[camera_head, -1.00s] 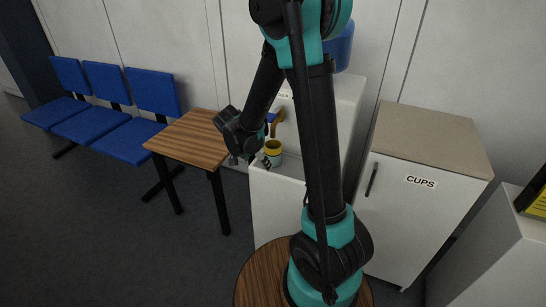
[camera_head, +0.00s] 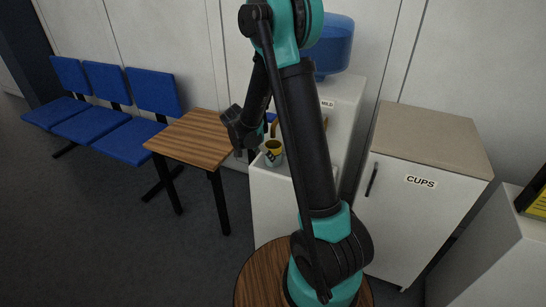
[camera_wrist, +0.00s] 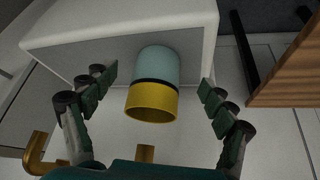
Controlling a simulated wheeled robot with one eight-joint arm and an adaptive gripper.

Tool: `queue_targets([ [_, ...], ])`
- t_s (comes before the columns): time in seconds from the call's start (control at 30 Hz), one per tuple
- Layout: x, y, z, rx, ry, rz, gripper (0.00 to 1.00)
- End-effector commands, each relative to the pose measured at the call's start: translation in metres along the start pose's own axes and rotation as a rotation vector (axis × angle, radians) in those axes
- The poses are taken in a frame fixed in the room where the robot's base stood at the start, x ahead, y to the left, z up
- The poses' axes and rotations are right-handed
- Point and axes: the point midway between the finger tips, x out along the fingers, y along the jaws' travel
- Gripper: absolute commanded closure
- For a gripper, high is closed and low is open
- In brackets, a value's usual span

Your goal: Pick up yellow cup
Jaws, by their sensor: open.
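The cup (camera_wrist: 152,98) has a yellow rim, a dark band and a pale teal body. In the head view the cup (camera_head: 273,152) stands upright on the white ledge of the water dispenser. My gripper (camera_wrist: 157,83) is open in the wrist view, with one finger on each side of the cup and visible gaps between them. Nothing is held. In the head view my gripper (camera_head: 247,150) is just left of the cup, and its fingers are partly hidden.
The white dispenser (camera_head: 344,100) carries a blue bottle (camera_head: 334,48) and brown-yellow taps (camera_wrist: 42,155). A wooden table (camera_head: 190,138) stands left of it, beyond it blue chairs (camera_head: 150,92). A cabinet labelled CUPS (camera_head: 410,190) stands on the right. My arm hides part of the dispenser.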

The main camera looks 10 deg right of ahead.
Motion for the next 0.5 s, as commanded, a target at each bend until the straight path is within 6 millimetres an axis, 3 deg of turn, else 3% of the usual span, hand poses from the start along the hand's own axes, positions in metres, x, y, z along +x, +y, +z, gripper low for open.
queue_targets([
  [0.17,0.005,0.0,-0.008,0.0,0.0,0.0,0.16],
  [0.33,0.017,0.001,-0.029,0.003,0.0,0.002,0.16],
  [0.5,0.04,0.0,-0.027,0.0,0.0,0.0,0.16],
])
